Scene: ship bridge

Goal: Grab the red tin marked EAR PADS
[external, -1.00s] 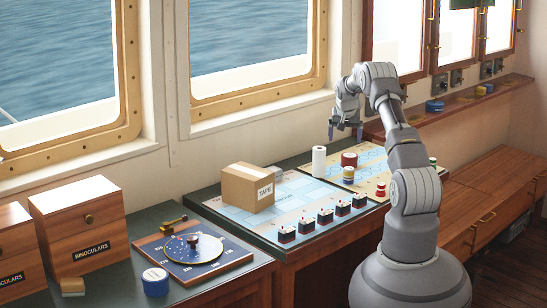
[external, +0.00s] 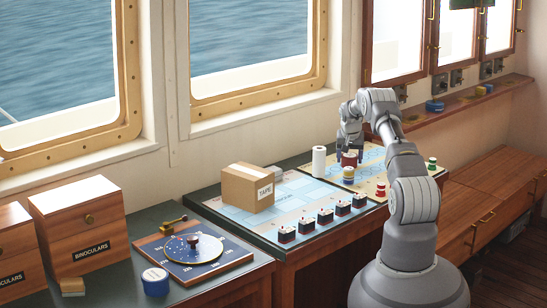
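A dark red tin (external: 349,160) stands on the chart-covered table in the external view, just behind a small yellow and blue tin and right of a white roll. Any lettering on the red tin is too small to read. My gripper (external: 350,152) points down at the red tin, with its fingers at the tin's upper part. The gripper covers part of the tin. Whether the fingers touch it or are shut on it cannot be made out.
Close by are the white roll (external: 319,161) and the yellow and blue tin (external: 348,174). A carton marked TAPE (external: 248,188) stands to the left. Several dark blocks (external: 325,217) line the front edge. Red and green pieces (external: 432,164) stand to the right.

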